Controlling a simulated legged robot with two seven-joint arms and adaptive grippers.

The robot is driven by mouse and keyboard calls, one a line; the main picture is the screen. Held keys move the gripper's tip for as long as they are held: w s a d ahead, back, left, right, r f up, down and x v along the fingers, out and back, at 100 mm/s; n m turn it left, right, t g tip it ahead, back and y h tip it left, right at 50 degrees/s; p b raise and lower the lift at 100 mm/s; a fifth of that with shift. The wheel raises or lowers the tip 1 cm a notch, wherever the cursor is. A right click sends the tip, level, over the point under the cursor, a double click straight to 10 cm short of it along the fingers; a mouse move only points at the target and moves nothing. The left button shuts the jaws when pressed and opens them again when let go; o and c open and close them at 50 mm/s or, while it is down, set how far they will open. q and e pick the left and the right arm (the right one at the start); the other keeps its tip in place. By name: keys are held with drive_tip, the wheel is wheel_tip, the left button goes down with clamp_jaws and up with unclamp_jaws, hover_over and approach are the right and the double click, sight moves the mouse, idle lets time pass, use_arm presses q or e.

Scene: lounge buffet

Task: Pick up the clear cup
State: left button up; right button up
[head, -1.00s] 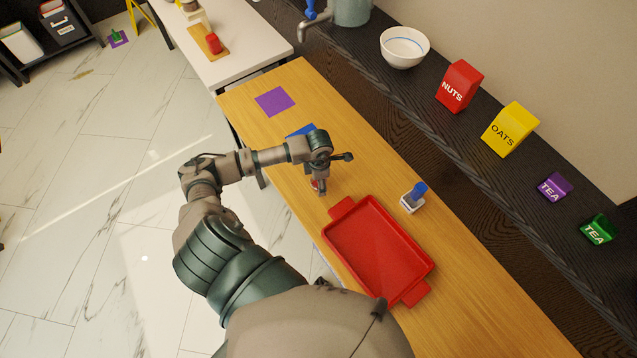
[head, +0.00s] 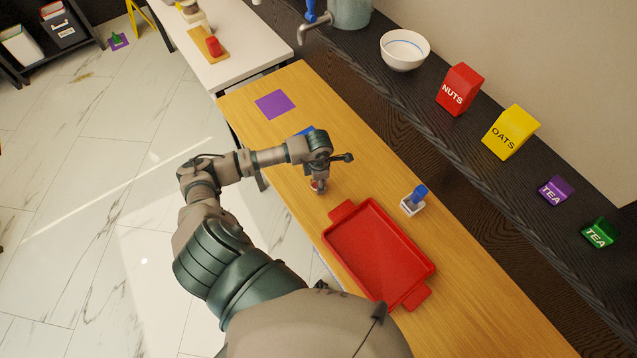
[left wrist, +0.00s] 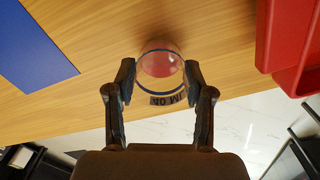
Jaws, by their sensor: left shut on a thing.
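The clear cup (left wrist: 160,62) shows between my fingers in the left wrist view, with a reddish tint inside, a dark band and some lettering at its near side. My left gripper (left wrist: 160,76) is shut on it, one finger on each side. In the head view my left gripper (head: 319,184) points down over the wooden table, left of the red tray. There the cup is mostly hidden by the gripper, and only a small reddish bit shows. I cannot tell whether the cup still touches the table. My right gripper is not in view.
The red tray (head: 362,212) lies close to the right of the gripper. A small white holder with a blue top (head: 414,199) stands beyond it. A blue mat (left wrist: 35,45) and a purple mat (head: 275,104) lie on the wooden table (head: 245,92). A black shelf runs behind.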

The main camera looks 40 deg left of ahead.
use_arm(q)
wheel_tip(320, 180, up, 2)
drive_tip(key=shift+r, duration=0.2)
drive_tip(key=s+r+b, duration=0.1)
drive_tip(key=s+b, duration=0.1)
drive_tip(key=s, duration=1.4)
drive_tip(key=shift+r, duration=0.25)
drive_tip(key=shift+a, duration=0.15)
